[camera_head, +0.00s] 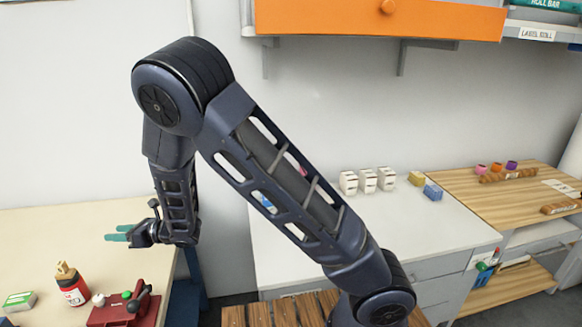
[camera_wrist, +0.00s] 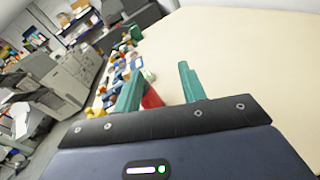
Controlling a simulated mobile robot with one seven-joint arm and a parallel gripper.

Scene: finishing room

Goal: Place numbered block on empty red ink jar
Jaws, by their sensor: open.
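My gripper (camera_head: 117,233) has teal fingers and hangs over the pale table on the left. In the wrist view the two fingers (camera_wrist: 160,78) stand apart with nothing held between them. White blocks with dark marks (camera_head: 367,180) stand in a row on the white counter; I cannot read any number. Small pink, orange and purple items (camera_head: 497,168) sit on a wooden rack on the right bench. I cannot tell whether one is the red ink jar. My arm hides part of the white counter.
On the pale table (camera_head: 60,230) are a red bottle (camera_head: 73,287), a dark red device (camera_head: 122,308) and a green-and-white box (camera_head: 19,301). Yellow (camera_head: 416,178) and blue (camera_head: 433,192) blocks lie right of the white ones. An orange cabinet (camera_head: 330,18) hangs above.

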